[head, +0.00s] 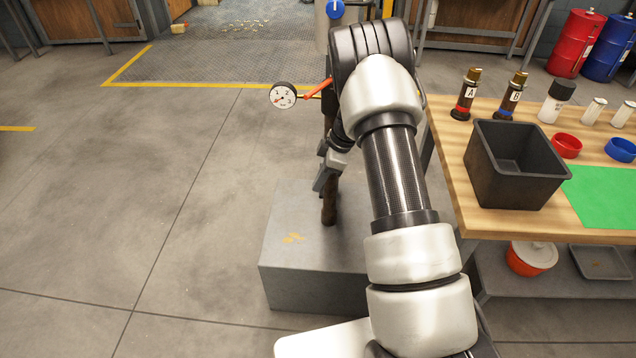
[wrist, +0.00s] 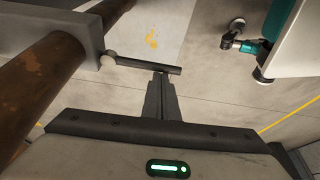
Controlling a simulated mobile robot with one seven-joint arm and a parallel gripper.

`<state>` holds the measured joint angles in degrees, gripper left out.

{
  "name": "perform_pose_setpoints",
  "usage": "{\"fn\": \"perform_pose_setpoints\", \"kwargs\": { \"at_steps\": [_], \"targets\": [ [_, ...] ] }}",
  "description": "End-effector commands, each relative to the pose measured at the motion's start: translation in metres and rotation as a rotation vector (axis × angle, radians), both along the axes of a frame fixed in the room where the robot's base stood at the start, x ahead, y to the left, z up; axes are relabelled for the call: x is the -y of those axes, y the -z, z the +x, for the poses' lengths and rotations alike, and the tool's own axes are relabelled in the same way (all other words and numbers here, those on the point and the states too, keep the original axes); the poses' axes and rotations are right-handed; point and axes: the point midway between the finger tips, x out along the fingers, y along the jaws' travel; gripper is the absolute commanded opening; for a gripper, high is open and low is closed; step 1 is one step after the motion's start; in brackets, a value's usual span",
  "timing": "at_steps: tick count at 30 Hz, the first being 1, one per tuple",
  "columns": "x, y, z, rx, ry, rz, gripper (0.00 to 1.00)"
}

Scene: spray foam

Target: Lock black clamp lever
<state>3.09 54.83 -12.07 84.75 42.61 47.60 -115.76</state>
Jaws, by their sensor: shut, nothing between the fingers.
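The black clamp lever (wrist: 148,66) is a short dark bar in the wrist view. In the head view my arm hides most of this spot.
A grey block (head: 290,245) stands under the pipe. A gauge (head: 283,96) with a red-orange handle (head: 318,84) is close to my arm at left. A wooden workbench (head: 452,150) with a black bin (head: 515,192) stands at right. The floor at left is clear.

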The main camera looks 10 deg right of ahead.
Motion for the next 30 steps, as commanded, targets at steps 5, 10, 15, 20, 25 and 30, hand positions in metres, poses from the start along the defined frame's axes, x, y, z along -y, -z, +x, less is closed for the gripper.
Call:
{"fn": "perform_pose_setpoints", "kwargs": {
  "at_steps": [5,10,15,20,25,30],
  "targets": [
    [0.003,0.001,-0.001,0.001,-0.023,-0.001,0.0],
    [0.005,0.002,-0.002,-0.001,-0.051,-0.002,0.0],
    [0.011,0.004,-0.003,0.002,-0.109,-0.002,0.0],
    [0.019,0.005,-0.005,0.002,-0.208,-0.001,0.0],
    [0.031,0.004,-0.006,0.002,-0.353,-0.002,0.0],
    [0.042,0.003,-0.006,0.0,-0.495,-0.002,0.0]
  ]
}}
